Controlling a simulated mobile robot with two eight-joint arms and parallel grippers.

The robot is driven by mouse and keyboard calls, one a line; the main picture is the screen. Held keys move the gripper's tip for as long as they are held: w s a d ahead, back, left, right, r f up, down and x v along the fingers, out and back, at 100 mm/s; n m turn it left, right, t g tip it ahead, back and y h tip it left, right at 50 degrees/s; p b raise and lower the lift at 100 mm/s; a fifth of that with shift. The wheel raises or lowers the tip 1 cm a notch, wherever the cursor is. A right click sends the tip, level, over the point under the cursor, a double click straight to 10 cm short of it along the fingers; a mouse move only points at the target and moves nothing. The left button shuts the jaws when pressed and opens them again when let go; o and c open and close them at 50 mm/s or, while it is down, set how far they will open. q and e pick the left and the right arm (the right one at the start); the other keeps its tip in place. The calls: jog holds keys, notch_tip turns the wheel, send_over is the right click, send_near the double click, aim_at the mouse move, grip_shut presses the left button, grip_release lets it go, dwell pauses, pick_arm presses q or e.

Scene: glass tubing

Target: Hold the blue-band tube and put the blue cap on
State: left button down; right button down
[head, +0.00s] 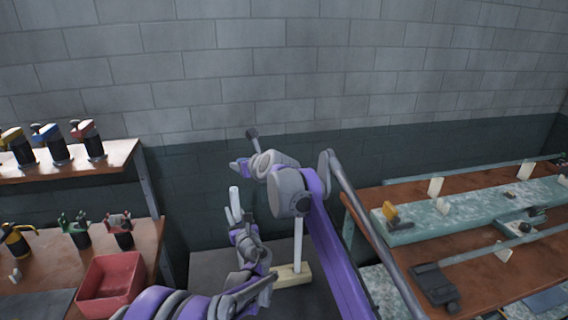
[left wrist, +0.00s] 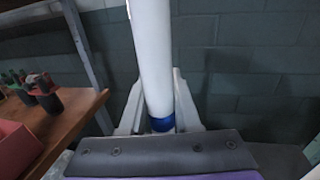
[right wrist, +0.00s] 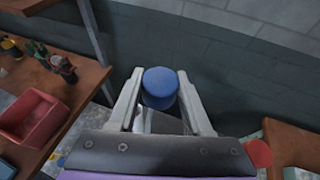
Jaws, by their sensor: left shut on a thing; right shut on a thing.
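A white tube (left wrist: 152,50) with a blue band (left wrist: 162,124) is held between the fingers of my left gripper (head: 236,213). In the head view the tube (head: 235,196) stands nearly upright, its top end showing above the gripper. My right gripper (head: 243,165) is shut on the blue cap (right wrist: 160,82), seen between its fingertips in the right wrist view. In the head view the right gripper is above the tube's top, with a gap between them. The cap cannot be made out clearly in the head view.
A white post (head: 298,243) on a pale wooden base (head: 291,276) stands behind my arms. A red bin (head: 110,282) and several clamp-like tools stand on the left shelves (head: 70,166). A workbench (head: 480,262) with a teal rail is at right. A block wall is behind.

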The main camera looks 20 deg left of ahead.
aim_at(234, 189)
jog(key=s+a, duration=0.2)
jog(key=shift+s+a, duration=0.25)
jog(key=shift+a, duration=0.05)
jog(key=shift+f, duration=0.1)
jog(key=shift+f, duration=3.3)
jog(key=shift+c, duration=1.2)
grip_release()
jog(key=shift+d, duration=0.1)
